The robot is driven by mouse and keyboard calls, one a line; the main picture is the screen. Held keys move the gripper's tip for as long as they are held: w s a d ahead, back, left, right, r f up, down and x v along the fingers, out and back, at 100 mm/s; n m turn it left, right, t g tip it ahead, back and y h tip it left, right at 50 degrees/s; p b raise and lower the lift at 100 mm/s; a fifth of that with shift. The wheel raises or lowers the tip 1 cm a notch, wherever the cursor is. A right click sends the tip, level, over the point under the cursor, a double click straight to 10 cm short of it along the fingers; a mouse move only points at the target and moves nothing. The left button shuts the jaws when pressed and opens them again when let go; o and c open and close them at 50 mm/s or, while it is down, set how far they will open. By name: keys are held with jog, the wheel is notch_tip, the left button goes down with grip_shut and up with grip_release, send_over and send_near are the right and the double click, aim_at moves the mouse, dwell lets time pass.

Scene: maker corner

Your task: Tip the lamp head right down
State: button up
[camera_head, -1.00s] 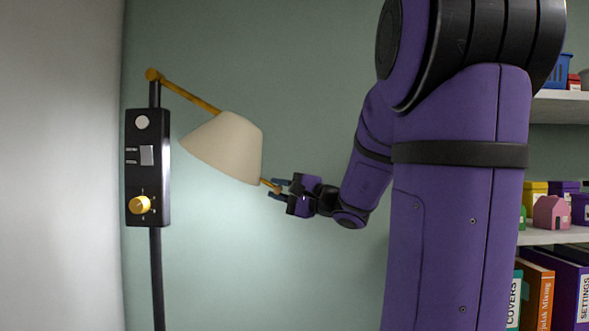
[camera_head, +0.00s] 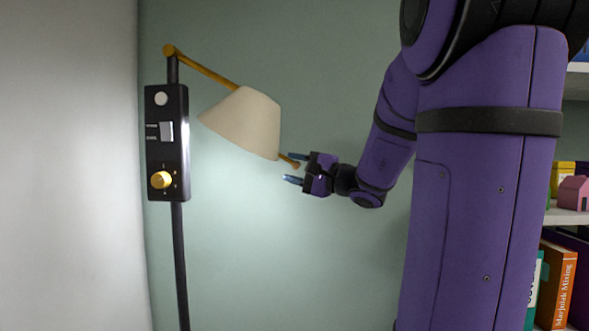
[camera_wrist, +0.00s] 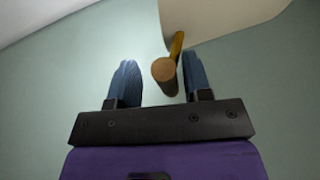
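The lamp has a cream shade (camera_head: 243,122) hung from an ochre arm (camera_head: 205,70). The shade is tilted, its wide open side facing down and left. A short ochre handle (camera_head: 290,161) sticks out from its lower right edge. My gripper (camera_head: 295,168) is at the handle's tip, right of the shade, with its fingers apart. In the wrist view, the handle's round end (camera_wrist: 165,72) is between the two blue fingers, nearer the right one, with a clear gap to the left one. Part of the shade (camera_wrist: 215,15) shows above.
A black control box (camera_head: 167,140) with a yellow knob (camera_head: 161,180) is on the lamp's pole (camera_head: 180,260). A pale wall (camera_head: 70,160) stands at the left. Shelves with books (camera_head: 556,285) and small boxes are at the right, partly behind my arm. The space below the shade is clear.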

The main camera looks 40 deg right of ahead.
jog(key=v, duration=1)
jog(key=shift+s, duration=0.3)
jog(key=a+f+n+g+y, duration=0.25)
jog(key=a+g, duration=0.25)
jog(key=a, duration=0.3)
jog(key=a+f+n+g+y, duration=0.1)
jog(key=a+f+n+g, duration=0.25)
jog(key=a, duration=0.45)
jog(key=s+a+f+n+g+h, duration=0.5)
jog(key=s+a+f+n+h, duration=0.1)
jog(key=s+a+n+h, duration=0.2)
jog(key=shift+a+f+n+h, duration=0.15)
jog(key=shift+f+n+h, duration=0.05)
jog(key=shift+n+h, duration=0.6)
jog(key=shift+g, duration=0.25)
